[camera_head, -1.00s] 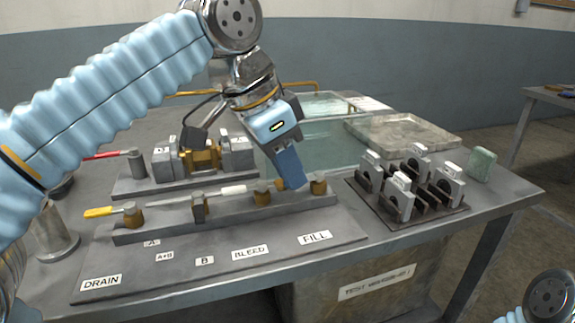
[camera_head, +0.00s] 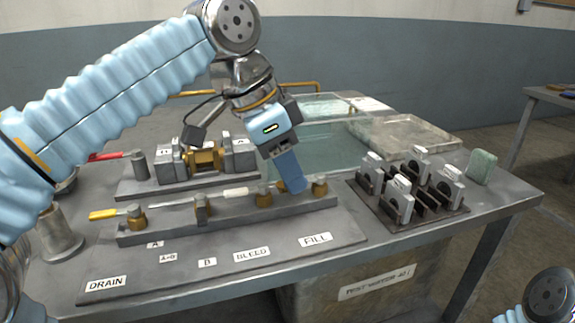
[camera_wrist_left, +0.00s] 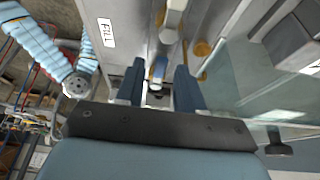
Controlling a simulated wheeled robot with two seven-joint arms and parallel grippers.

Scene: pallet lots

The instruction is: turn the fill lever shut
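My left gripper (camera_head: 289,172) points down over the right end of the valve rail (camera_head: 226,217), just left of the brass fill valve (camera_head: 319,186). In the left wrist view its two blue fingers (camera_wrist_left: 160,88) are apart. In the head view the fingers hide this lever. The FILL label (camera_head: 315,239) lies in front of the valve and also shows in the wrist view (camera_wrist_left: 107,32). My right gripper is out of view.
A glass-sided tank (camera_head: 325,143) stands behind. A dark rack with grey clamps (camera_head: 398,200) is to the right, beside a green block (camera_head: 482,166).

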